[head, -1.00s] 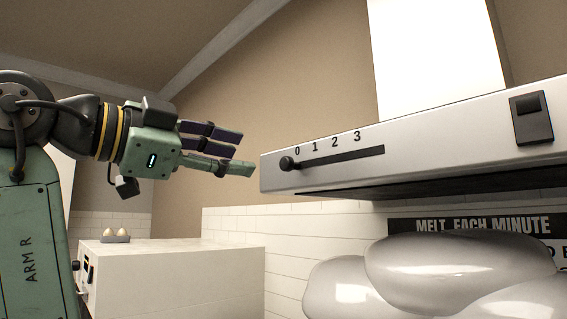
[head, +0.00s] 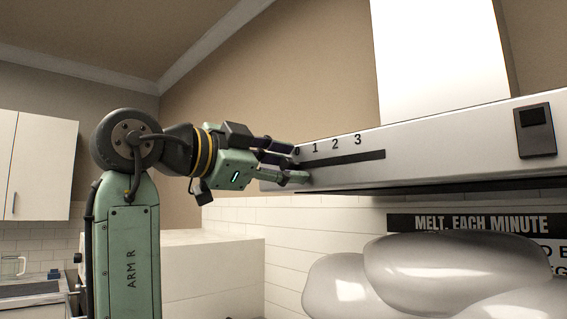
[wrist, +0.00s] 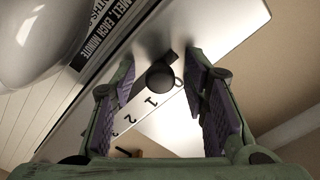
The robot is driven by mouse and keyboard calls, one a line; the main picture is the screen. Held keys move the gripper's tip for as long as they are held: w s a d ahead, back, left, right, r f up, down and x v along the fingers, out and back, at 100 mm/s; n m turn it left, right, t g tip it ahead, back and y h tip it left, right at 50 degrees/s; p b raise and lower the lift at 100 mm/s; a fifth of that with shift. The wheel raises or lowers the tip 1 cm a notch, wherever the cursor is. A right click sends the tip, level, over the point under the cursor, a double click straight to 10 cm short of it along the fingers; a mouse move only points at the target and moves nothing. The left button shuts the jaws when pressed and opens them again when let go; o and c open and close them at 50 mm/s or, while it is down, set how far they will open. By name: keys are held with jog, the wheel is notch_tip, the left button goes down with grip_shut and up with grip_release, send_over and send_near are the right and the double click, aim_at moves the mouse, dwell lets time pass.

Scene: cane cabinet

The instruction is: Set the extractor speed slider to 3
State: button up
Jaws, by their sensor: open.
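The extractor hood (head: 450,140) has a pale front panel with a dark slider slot (head: 345,158) marked 0, 1, 2 and 3. The round black slider knob (wrist: 160,77) shows in the wrist view at the 0 end of the slot. In the head view my fingers hide the knob. My gripper (head: 298,166) is at the hood's left end, over the 0 end of the slot. Its jaws are open, and in the wrist view the fingers (wrist: 160,63) stand either side of the knob, with gaps visible. I cannot tell how deep the knob sits between them.
A black rocker switch (head: 535,130) is on the hood's right part. Below the hood are large glossy grey rounded shapes (head: 430,275) and a dark sign (head: 470,223). A white box-like unit (head: 215,265) stands below my arm. A wall cabinet (head: 38,165) is at far left.

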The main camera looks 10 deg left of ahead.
jog(key=shift+c, duration=0.3)
grip_shut()
dwell(0.5)
